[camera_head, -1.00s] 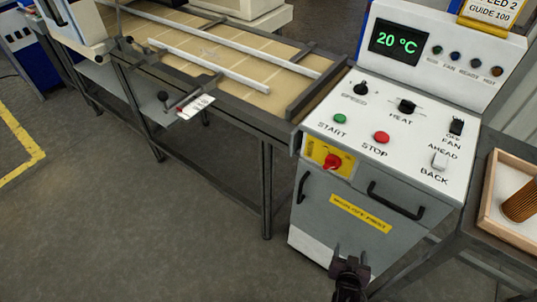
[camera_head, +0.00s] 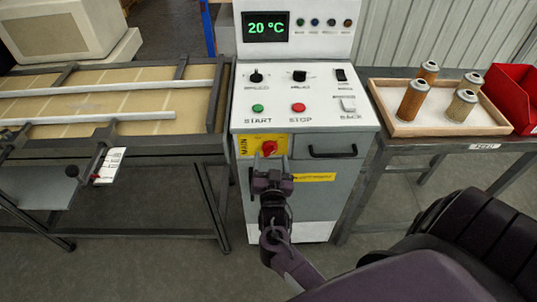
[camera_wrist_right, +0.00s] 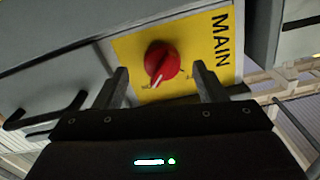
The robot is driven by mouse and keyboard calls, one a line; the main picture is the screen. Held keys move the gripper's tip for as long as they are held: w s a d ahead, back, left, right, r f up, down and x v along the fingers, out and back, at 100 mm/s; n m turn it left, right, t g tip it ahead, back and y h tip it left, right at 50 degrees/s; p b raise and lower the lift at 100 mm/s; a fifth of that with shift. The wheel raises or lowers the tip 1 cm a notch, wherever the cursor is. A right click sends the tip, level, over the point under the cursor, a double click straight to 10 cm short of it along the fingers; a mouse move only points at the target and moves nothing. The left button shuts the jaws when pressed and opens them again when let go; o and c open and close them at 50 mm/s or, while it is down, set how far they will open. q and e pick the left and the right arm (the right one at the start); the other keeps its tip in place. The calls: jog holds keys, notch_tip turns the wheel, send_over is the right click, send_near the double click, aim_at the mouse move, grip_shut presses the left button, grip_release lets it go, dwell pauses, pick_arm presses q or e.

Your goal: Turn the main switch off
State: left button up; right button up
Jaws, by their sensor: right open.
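The main switch is a red rotary knob (camera_head: 268,147) on a yellow plate marked MAIN (camera_head: 246,146), on the upper front of the grey control cabinet (camera_head: 330,208). In the right wrist view the knob (camera_wrist_right: 162,60) sits ahead of and between the two fingers, with its white pointer mark aimed toward the lower edge of the plate. My right gripper (camera_head: 272,172) is open and empty, just below and in front of the knob; it also shows in the wrist view (camera_wrist_right: 160,85). No contact with the knob is visible. My left gripper is out of view.
The panel above holds a green START button (camera_head: 258,108), a red STOP button (camera_head: 298,107) and a lit display (camera_head: 266,27) reading 20 °C. A black handle (camera_head: 332,153) protrudes right of the switch. A wooden tray (camera_head: 440,129) with filter cartridges stands right; a conveyor table (camera_head: 110,142) left.

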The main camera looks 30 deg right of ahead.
aim_at(270, 150)
jog(key=shift+x, duration=0.95)
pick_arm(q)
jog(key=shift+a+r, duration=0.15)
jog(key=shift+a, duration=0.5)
pick_arm(e)
jog(key=shift+w, duration=0.25)
jog(key=c, duration=1)
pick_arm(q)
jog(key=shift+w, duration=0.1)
